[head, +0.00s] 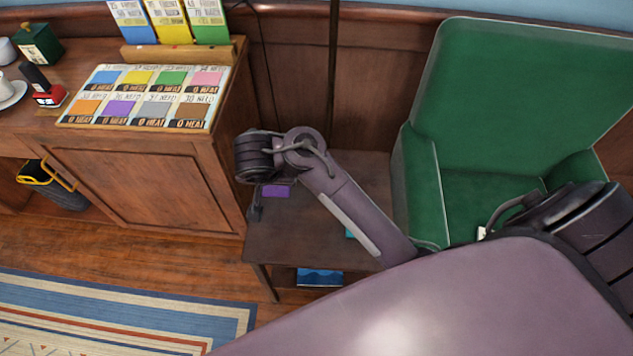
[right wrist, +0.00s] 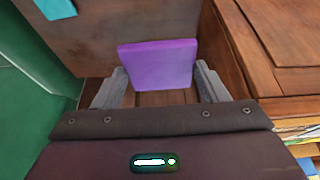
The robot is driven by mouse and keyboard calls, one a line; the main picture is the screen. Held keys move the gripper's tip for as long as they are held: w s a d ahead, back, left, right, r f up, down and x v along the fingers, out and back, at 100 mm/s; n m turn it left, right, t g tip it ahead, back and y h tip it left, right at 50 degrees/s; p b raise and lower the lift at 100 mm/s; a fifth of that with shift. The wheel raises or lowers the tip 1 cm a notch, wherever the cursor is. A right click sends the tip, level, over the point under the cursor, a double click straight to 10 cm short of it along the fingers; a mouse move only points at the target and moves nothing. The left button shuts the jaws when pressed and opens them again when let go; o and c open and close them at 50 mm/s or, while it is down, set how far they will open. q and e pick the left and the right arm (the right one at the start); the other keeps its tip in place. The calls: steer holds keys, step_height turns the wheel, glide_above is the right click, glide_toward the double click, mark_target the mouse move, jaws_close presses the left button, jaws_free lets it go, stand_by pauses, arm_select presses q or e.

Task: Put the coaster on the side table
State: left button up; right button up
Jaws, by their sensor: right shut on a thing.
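The coaster, a thin purple square (head: 275,191), is held between the fingers of my right gripper (head: 257,205). In the right wrist view the coaster (right wrist: 158,66) stands tilted up between the two fingertips, and the gripper (right wrist: 160,88) is shut on it. The side table (head: 280,238) is a low dark wood table between the wooden cabinet and the green armchair. The coaster shows against the table's left part in the head view; the gap between them cannot be judged. My right forearm hides part of the tabletop. My left gripper is not in view.
A teal item (right wrist: 56,8) lies on the side table. A blue item (head: 319,277) is on the lower shelf. The wooden cabinet (head: 135,190) stands close on the left, the green armchair (head: 420,195) on the right. The tabletop's front left part is clear.

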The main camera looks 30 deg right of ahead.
steer(key=shift+s+r, duration=0.2)
steer(key=shift+s, duration=0.3)
steer(key=shift+s+f, duration=0.15)
steer(key=shift+f, duration=0.15)
steer(key=b, duration=0.5)
glide_above(285, 224)
steer(key=s, duration=0.1)
step_height(285, 224, down, 11)
steer(key=f, duration=0.1)
steer(key=f+b, duration=0.1)
steer(key=f, duration=0.1)
steer(key=f+b, duration=0.1)
steer(key=shift+a+f, duration=0.15)
steer(key=shift+a, duration=0.2)
step_height(285, 224, down, 4)
steer(key=b, duration=0.2)
steer(key=shift+r+b, duration=0.2)
steer(key=shift+b, duration=0.1)
steer(key=shift+f, duration=0.2)
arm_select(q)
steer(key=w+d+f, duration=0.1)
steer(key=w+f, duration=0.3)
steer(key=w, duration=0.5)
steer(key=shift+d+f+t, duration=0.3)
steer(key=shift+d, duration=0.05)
arm_select(e)
steer(key=shift+s, duration=0.1)
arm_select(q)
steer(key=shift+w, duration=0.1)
